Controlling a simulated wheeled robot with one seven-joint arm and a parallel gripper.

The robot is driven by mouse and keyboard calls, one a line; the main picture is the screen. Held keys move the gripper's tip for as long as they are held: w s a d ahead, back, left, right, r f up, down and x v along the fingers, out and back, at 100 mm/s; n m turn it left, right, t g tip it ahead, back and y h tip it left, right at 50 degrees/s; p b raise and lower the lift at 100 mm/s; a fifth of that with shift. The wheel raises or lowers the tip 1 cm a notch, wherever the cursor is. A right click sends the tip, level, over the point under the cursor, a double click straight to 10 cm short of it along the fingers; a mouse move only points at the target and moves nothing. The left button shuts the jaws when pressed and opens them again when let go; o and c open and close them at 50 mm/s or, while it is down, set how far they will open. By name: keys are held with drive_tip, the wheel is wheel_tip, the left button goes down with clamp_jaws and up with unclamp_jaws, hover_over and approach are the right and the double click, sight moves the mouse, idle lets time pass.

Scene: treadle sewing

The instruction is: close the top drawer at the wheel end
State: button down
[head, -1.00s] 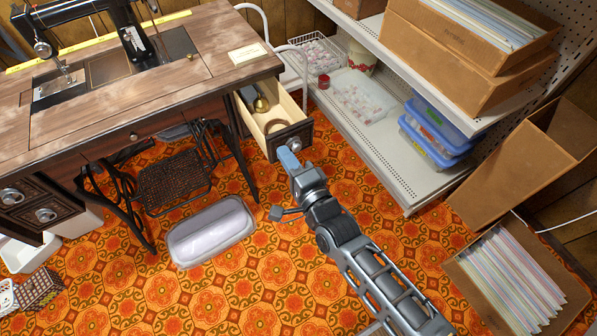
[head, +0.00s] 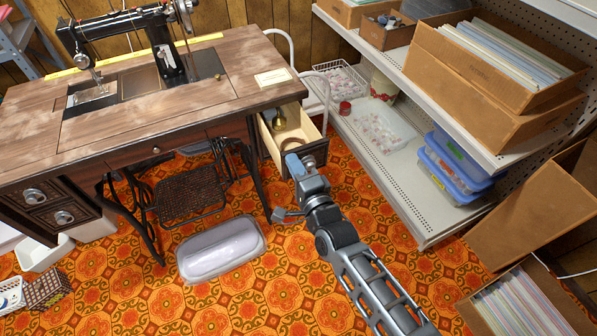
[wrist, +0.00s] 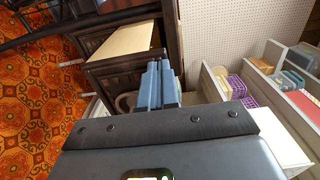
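The sewing table (head: 40,110) carries a black sewing machine (head: 120,27). Its right-end drawer (head: 318,127) is pulled out toward me. The drawer has pale wooden walls and a dark front (head: 318,152), and holds a brass-coloured item (head: 279,119) and a brown ring (head: 293,142). My gripper (head: 297,165) is right at the drawer front and hides its knob. I cannot tell whether it touches. In the wrist view, the blue fingers (wrist: 157,86) look together with nothing between them, and the dark drawer front is partly hidden behind them.
A grey shelf unit (head: 395,190) with boxes and blue-lidded containers (head: 452,170) stands to the right. A pale lidded bin (head: 222,247) lies on the orange patterned floor, beside the treadle (head: 190,193). A cardboard file box (head: 525,300) is at lower right.

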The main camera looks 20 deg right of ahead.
drive_tip(key=w+b, duration=0.4)
drive_tip(key=w, duration=1.1)
drive_tip(key=shift+w, duration=0.2)
